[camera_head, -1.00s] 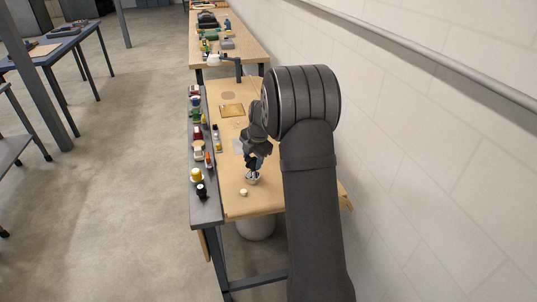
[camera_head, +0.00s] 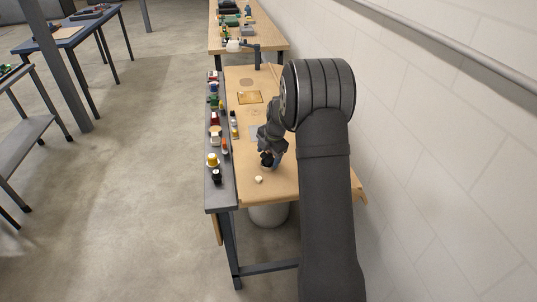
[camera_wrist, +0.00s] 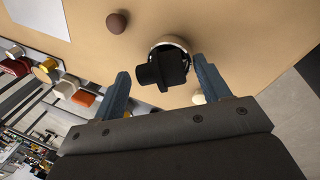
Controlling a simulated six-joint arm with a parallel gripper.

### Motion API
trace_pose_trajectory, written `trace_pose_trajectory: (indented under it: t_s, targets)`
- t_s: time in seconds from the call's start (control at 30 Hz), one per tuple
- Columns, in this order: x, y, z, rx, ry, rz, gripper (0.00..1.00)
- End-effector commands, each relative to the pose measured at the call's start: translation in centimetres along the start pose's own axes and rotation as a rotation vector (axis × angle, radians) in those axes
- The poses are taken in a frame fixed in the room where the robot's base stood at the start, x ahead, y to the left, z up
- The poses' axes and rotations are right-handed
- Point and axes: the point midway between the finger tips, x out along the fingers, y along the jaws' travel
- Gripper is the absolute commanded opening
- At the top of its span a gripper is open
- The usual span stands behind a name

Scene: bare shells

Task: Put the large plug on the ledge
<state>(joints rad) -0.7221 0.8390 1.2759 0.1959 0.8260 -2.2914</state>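A black, chunky plug-like piece (camera_wrist: 163,70) shows in the wrist view, against a round, pale-rimmed thing (camera_wrist: 174,42); I take it for the large plug. My gripper (camera_wrist: 161,72) is open, with one blue finger on each side of the black piece and visible gaps. In the head view my gripper (camera_head: 268,160) is low over the near part of the wooden table (camera_head: 284,185), and largely hides the piece. The grey ledge (camera_head: 222,200) runs along the table's left side and carries a row of small items.
On the ledge, a yellow-topped item (camera_head: 213,160) and a black item (camera_head: 217,177) stand near its front end. A small pale knob (camera_head: 258,180) sits on the table in front of my gripper. The wall (camera_head: 440,140) is close on the right.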

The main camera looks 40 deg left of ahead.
Motion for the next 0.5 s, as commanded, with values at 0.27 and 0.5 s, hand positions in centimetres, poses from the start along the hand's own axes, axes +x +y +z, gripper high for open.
trace_pose_trajectory:
  t_s: [0.27, 0.5]
  targets:
    - [-0.5, 0.0, 0.0, 0.000, -0.001, 0.001, 0.69]
    - [-4.9, 0.1, 0.3, 0.001, -0.004, 0.002, 0.69]
